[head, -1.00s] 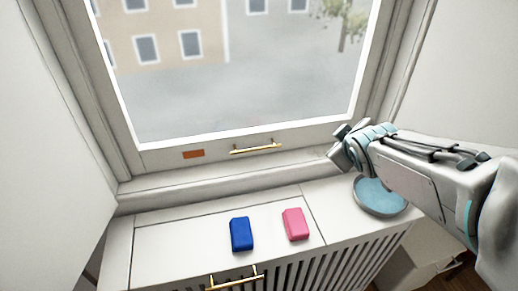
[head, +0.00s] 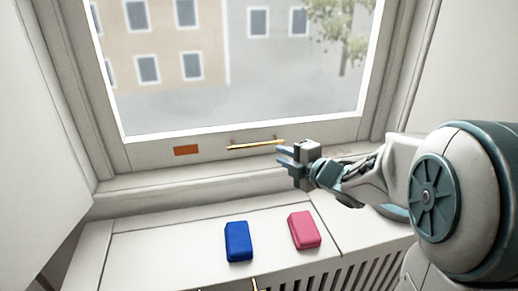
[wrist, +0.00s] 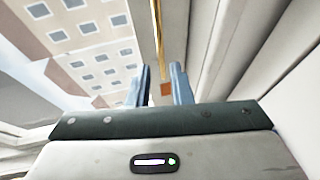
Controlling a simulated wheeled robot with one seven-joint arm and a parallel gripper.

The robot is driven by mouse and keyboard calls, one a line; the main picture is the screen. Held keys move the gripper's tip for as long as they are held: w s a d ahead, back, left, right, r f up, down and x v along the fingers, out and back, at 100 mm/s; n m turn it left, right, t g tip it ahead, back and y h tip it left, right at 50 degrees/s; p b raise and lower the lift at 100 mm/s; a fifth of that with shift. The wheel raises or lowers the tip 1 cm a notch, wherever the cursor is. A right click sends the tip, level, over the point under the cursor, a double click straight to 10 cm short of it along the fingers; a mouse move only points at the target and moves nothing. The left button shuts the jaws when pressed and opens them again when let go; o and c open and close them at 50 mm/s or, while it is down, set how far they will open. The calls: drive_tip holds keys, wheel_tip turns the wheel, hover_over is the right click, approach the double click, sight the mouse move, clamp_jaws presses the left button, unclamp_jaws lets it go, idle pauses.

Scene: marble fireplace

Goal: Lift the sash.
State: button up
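The window sash (head: 210,142) has a pale bottom rail and stands above the sill. A gold bar handle (head: 256,145) is fixed on that rail. My gripper (head: 281,156) is at the right end of the handle, its fingers pointing left. In the wrist view the two blue fingers of my gripper (wrist: 161,68) are apart, with an open gap. The gold handle (wrist: 158,35) lines up with this gap. I cannot tell whether the bar lies between the fingers or just beyond them, and no grip shows. The sash's bottom edge meets the frame, with no opening visible.
An orange patch (head: 186,150) is on the rail left of the handle. A blue block (head: 238,241) and a pink block (head: 304,230) lie on the ledge below. A blue dish (head: 393,212) is mostly hidden behind my arm. White panels flank the window.

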sight(260, 145)
drive_tip(key=x, duration=1.1)
drive_tip(key=shift+w+a+b, duration=0.1)
drive_tip(key=shift+w+b, duration=0.05)
drive_tip(key=shift+b, duration=0.2)
clamp_jaws()
